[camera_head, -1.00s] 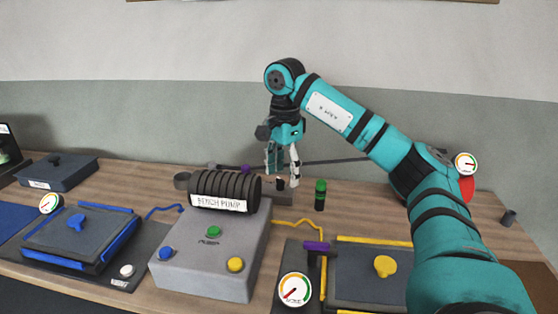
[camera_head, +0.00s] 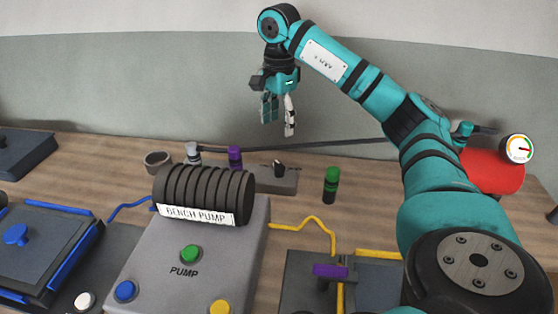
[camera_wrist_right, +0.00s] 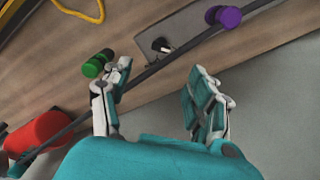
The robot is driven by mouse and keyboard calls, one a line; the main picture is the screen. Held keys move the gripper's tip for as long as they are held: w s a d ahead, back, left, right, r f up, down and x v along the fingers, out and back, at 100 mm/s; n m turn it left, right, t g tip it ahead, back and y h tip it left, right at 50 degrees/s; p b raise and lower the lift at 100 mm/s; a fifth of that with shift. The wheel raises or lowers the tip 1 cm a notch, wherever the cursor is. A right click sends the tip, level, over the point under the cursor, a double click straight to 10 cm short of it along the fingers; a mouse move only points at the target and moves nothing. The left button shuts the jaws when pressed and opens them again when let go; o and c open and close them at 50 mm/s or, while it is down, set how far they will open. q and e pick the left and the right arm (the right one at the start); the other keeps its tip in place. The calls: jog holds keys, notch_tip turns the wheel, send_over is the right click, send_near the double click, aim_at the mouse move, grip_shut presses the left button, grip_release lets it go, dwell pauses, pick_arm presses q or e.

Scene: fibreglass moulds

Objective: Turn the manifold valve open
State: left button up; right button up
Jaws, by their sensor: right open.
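At the back of the bench a grey manifold block (camera_head: 289,184) carries a small black lever valve (camera_head: 279,168) with a light base. The block also shows in the right wrist view (camera_wrist_right: 190,32), with its valve (camera_wrist_right: 162,45) between and beyond the fingertips. I cannot tell the valve's setting for sure. A purple cylindrical fitting (camera_head: 235,157) stands just left of the block. My right gripper (camera_head: 278,118) is open and empty, pointing down above the block, apart from the valve. It also shows in the right wrist view (camera_wrist_right: 158,72). My left gripper is not in view.
A dark pipe (camera_head: 340,144) runs behind the block to a red tank (camera_head: 492,172) with a gauge (camera_head: 517,149). A green-capped cylinder (camera_head: 331,185) stands right of the block. The bench pump (camera_head: 205,195) stands in front. A purple T-handle (camera_head: 330,270) is at the front right.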

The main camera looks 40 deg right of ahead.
aim_at(279, 163)
notch_tip(279, 163, down, 12)
jog(key=shift+d+r, duration=0.1)
jog(key=shift+d, duration=0.05)
jog(key=shift+w+f, duration=0.15)
jog(key=shift+f, duration=0.5)
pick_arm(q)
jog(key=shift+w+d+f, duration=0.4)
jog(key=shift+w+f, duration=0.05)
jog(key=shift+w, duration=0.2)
pick_arm(e)
jog(key=shift+c, duration=0.6)
jog(key=c, duration=1)
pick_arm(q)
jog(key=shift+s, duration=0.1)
